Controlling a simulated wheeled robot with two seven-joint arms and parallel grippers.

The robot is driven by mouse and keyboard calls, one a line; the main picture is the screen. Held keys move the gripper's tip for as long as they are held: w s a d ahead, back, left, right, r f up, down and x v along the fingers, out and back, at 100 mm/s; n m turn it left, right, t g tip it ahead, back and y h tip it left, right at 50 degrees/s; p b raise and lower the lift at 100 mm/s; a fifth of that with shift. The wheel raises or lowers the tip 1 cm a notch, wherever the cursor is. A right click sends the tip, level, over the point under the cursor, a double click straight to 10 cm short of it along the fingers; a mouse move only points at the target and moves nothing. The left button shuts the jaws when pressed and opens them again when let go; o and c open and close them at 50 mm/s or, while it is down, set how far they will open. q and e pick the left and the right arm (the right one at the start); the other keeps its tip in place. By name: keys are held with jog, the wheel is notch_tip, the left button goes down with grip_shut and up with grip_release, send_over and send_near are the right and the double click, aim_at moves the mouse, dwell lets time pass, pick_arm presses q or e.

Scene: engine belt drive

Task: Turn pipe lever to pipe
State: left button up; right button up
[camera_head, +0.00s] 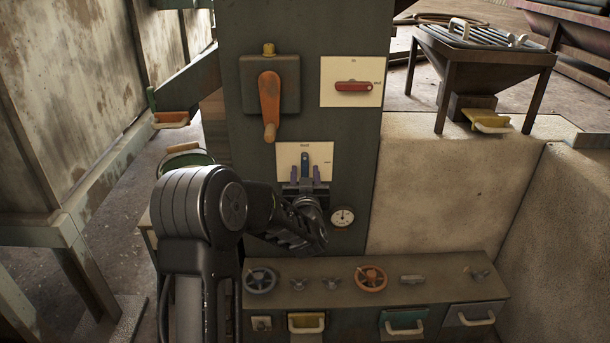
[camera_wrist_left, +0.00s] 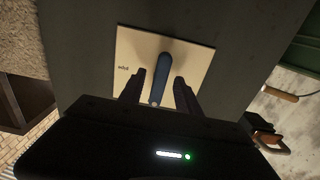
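The blue lever (camera_head: 304,165) stands on a cream square plate (camera_head: 285,157) on the dark column. It also shows in the left wrist view (camera_wrist_left: 162,72), running nearly upright in the picture. The plate has small labels above and at one side, too small to read surely. My left gripper (camera_head: 304,185) is at the lever, fingers pointing at the plate. In the left wrist view my left gripper (camera_wrist_left: 158,79) is open, one finger on each side of the lever, with gaps between. My right gripper is in no view.
Above are an orange lever (camera_head: 269,102) on a box and a red lever (camera_head: 353,87) on a cream plate. A gauge (camera_head: 342,217) sits just right below. A bench (camera_head: 440,294) with handwheels and small drawers stands beneath my forearm.

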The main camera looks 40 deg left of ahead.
pick_arm(q)
grip_shut()
dwell(0.3)
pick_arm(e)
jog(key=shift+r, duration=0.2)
pick_arm(q)
jog(key=m+p, duration=0.3)
jog(key=m, duration=0.1)
jog(key=shift+r, duration=0.15)
jog(key=m+p, duration=0.2)
jog(key=m, duration=0.3)
jog(key=shift+s+p, duration=0.1)
jog(key=shift+p, duration=0.25)
jog(key=m+p, duration=0.3)
jog(key=m, duration=0.2)
jog(key=shift+a+r, duration=0.1)
jog(key=shift+m+p, duration=1.15)
jog(key=shift+m, duration=0.85)
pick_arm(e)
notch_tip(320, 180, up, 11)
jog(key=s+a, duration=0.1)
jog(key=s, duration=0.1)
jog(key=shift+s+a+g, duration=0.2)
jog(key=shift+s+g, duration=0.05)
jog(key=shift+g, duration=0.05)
